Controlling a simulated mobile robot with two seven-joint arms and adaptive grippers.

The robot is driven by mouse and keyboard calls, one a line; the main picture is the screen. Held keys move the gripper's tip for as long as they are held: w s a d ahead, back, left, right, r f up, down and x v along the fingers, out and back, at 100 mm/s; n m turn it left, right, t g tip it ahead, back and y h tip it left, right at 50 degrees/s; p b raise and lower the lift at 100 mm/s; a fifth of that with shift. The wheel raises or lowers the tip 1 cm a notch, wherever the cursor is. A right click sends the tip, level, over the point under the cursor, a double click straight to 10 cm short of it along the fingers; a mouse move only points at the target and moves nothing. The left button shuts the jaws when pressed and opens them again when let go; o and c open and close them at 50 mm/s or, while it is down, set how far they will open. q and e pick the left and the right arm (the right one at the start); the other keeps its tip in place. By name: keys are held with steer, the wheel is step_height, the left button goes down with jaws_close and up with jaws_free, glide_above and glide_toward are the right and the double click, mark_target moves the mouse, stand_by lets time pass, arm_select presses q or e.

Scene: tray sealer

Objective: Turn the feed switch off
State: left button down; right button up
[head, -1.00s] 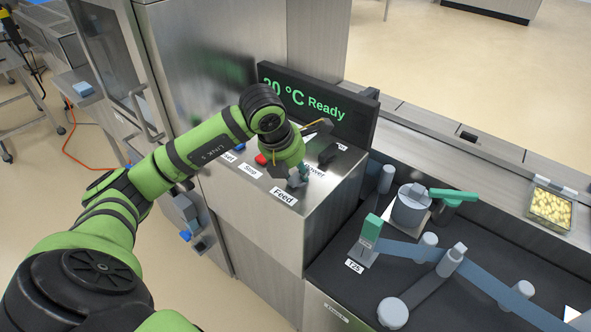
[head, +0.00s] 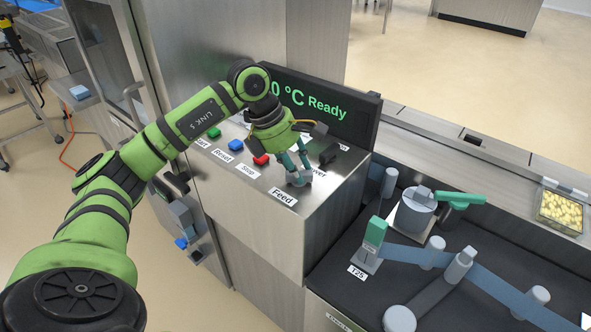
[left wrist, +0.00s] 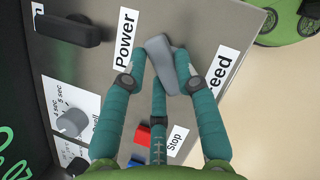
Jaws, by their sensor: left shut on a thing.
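My left gripper (head: 297,178) is down at the sloped panel, just above the label "Feed" (head: 283,196). My right gripper is in neither view.
The black power switch (head: 328,154) stands close behind the gripper. Red (head: 261,159), blue (head: 236,145) and green (head: 214,132) buttons lie to the left. A display (head: 322,105) reading "Ready" rises behind. A film path with rollers (head: 460,266) lies to the right.

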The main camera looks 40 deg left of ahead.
arm_select(q)
steer(key=m, duration=0.2)
steer(key=m+g, duration=0.1)
steer(key=m, duration=0.1)
steer(key=shift+w+d+m+g+h, duration=0.1)
steer(key=shift+w+m+g+h, duration=0.1)
steer(key=shift+m+g+h, duration=0.15)
steer(key=shift+d+m+g, duration=0.1)
steer(key=shift+m+g, duration=0.55)
steer(key=shift+m, duration=1.3)
steer(key=c, duration=1.2)
jaws_free()
steer(key=shift+w+r, duration=0.1)
steer(key=shift+r, duration=0.2)
steer(key=v, duration=1.1)
steer(key=shift+a, duration=0.3)
